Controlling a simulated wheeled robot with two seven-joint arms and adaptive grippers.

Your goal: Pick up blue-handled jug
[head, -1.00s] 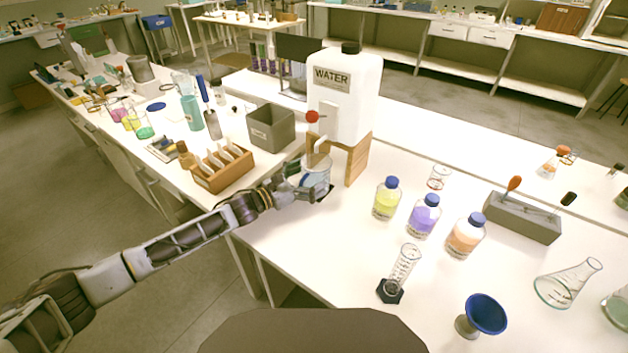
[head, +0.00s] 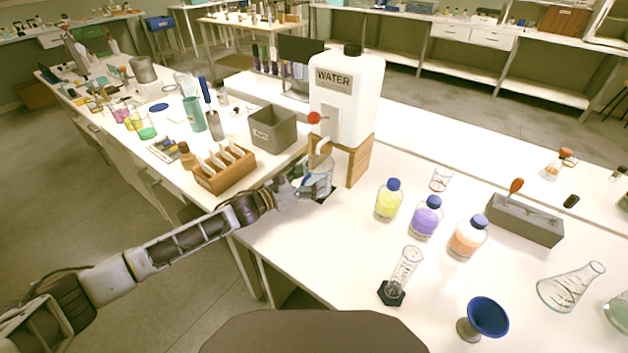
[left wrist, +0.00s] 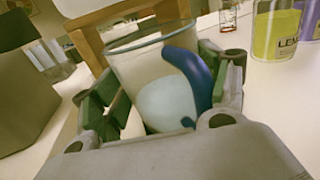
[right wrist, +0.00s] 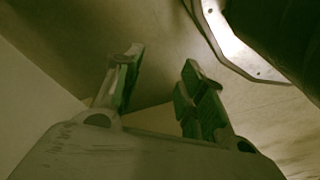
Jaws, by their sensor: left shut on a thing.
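The blue-handled jug (head: 319,180) is a clear vessel under the spout of the white water tank (head: 345,98), by the wooden stand. In the left wrist view the jug (left wrist: 143,65) stands between my fingers, with its curved blue handle (left wrist: 192,75) towards the camera. Pale liquid shows in its lower part. My left gripper (head: 312,190) is shut on the jug; in the left wrist view its fingers (left wrist: 165,100) lie on both sides of it. The jug's base is hidden. My right gripper (right wrist: 157,85) shows only in the right wrist view, its fingers apart with nothing between them.
The wooden stand (head: 358,160) rises close beside the jug. A grey box (head: 272,130) and a wooden rack (head: 224,168) stand to the left. Yellow (head: 389,200), purple (head: 426,217) and orange (head: 468,236) bottles stand to the right. The white tabletop (head: 345,235) in front is bare.

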